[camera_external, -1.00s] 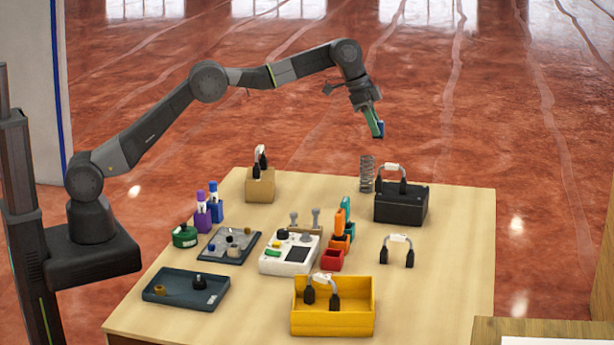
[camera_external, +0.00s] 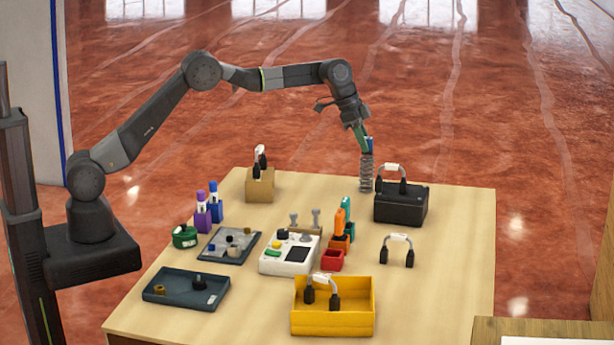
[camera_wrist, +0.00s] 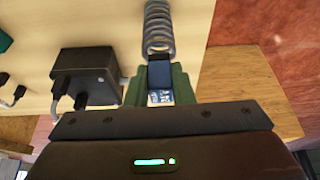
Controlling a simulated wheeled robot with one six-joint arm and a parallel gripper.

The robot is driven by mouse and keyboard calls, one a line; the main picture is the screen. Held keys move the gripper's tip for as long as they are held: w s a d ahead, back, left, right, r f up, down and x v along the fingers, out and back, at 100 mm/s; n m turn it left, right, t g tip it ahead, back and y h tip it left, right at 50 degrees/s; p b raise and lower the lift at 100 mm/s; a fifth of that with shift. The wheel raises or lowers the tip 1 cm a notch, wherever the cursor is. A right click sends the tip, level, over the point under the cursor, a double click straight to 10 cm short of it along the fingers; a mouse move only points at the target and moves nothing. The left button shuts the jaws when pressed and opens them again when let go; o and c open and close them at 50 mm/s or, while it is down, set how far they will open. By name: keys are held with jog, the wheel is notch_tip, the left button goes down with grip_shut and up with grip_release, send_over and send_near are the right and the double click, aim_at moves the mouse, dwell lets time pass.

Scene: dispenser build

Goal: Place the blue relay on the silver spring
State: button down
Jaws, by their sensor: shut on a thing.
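The silver spring (camera_external: 366,174) stands upright at the far edge of the table, left of the black box. It also shows in the wrist view (camera_wrist: 159,28), just beyond my fingertips. My gripper (camera_external: 364,146) is directly above the spring's top, pointing down and slightly tilted. It is shut on the blue relay (camera_wrist: 160,76), which sits between the green fingers. A bit of the relay (camera_external: 369,144) shows in the external view, close over the spring. I cannot tell whether the relay touches the spring.
A black box (camera_external: 400,207) with a handle-like cable stands close right of the spring. A cardboard box (camera_external: 260,188), a white device (camera_external: 285,262), orange and teal parts (camera_external: 341,226), a yellow bin (camera_external: 333,324) and dark trays (camera_external: 182,298) fill the table. Bare tabletop lies left of the spring.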

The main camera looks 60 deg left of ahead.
jog(key=shift+f, duration=0.4)
jog(key=shift+f, duration=0.1)
jog(key=c, duration=1.3)
grip_release()
jog(key=shift+o, duration=0.2)
jog(key=v, duration=1.2)
jog(key=shift+b, duration=0.4)
